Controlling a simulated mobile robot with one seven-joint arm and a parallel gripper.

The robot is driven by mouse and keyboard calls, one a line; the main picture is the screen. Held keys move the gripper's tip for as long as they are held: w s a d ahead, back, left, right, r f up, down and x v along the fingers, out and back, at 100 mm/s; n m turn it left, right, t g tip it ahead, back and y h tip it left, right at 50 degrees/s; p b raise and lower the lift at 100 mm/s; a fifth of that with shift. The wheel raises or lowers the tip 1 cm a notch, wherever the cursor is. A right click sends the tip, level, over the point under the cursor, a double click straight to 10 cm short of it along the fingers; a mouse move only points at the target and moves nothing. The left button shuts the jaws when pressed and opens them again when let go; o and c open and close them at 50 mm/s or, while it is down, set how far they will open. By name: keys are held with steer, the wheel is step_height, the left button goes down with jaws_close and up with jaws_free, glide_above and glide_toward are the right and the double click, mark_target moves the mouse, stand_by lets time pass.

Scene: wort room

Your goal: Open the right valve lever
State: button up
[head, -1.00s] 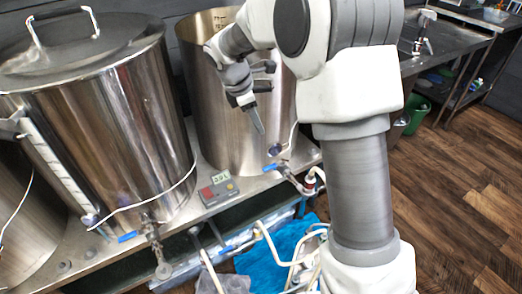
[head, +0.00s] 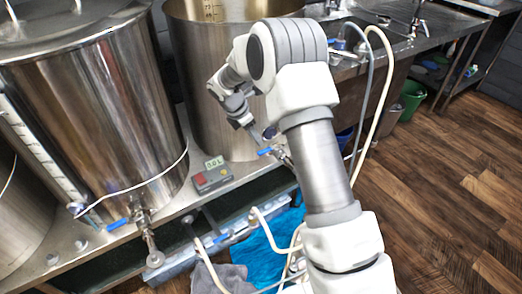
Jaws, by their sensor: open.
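The right valve lever (head: 265,151) is a small blue handle on the metal valve low on the open steel pot (head: 215,85). My gripper (head: 258,132) is open, just above the lever and in front of the pot's wall. Whether a finger touches the lever is too small to tell. Part of the valve lies behind my arm. Another blue lever (head: 118,224) sits on the valve of the lidded steel pot (head: 105,110) at the left.
A grey control box (head: 212,175) with a display stands on the bench between the pots. Hoses (head: 375,95) hang at the right by the sink counter (head: 405,45). Blue and grey cloths (head: 262,255) lie below the bench. The wooden floor at the right is open.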

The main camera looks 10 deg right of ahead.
mark_target(263, 150)
steer(key=b+x, duration=0.1)
steer(key=x, duration=0.6)
steer(key=shift+f+b, duration=0.2)
steer(key=shift+b, duration=0.15)
jaws_close()
stand_by(1.0)
